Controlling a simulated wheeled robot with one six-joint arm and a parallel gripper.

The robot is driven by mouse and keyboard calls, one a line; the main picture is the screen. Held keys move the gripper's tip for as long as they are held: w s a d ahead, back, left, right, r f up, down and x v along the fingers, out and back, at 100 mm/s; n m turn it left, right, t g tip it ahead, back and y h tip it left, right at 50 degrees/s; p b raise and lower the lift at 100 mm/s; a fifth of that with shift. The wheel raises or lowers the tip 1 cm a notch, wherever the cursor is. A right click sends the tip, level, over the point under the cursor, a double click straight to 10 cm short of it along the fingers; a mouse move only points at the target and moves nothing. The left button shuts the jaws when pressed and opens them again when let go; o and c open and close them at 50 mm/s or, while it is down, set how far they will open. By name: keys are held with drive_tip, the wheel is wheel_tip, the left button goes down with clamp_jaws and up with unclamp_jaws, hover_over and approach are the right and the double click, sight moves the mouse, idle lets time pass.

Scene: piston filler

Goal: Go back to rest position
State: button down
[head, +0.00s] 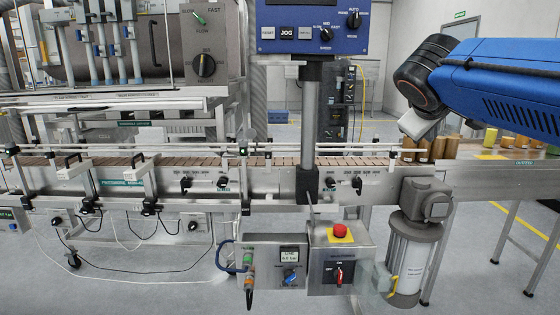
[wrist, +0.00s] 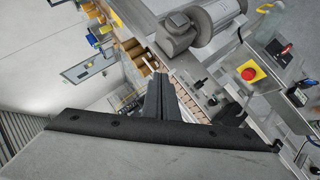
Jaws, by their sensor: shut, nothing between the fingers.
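My gripper (wrist: 160,80) shows in the wrist view as dark fingers closed together at the centre, with nothing between them. Its tips stand out in front of the conveyor line and touch nothing that I can make out. In the head view my blue arm reaches in from the upper right and ends in a black joint and a grey part; the fingers cannot be made out there. The piston filler's conveyor (head: 290,160) runs across the head view, below and left of the arm's end.
A control box with a red emergency button (head: 340,231) hangs under the conveyor; the button also shows in the wrist view (wrist: 248,74). A blue control panel (head: 308,27) stands on a post. Amber jars (head: 437,148) stand at the right. A grey motor (head: 425,200) sits below them.

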drive_tip(key=s+a+f+m+g+y, duration=0.2)
drive_tip(key=s+a+f+y, duration=0.1)
drive_tip(key=s+f, duration=0.9)
drive_tip(key=s+a+f+m+g+y, duration=0.2)
drive_tip(key=s+f, duration=1)
drive_tip(key=f, duration=0.9)
drive_tip(key=shift+s+a+g+y, duration=0.4)
drive_tip(key=shift+a+y, duration=0.15)
drive_tip(key=shift+y, duration=0.25)
drive_tip(key=shift+r, duration=0.1)
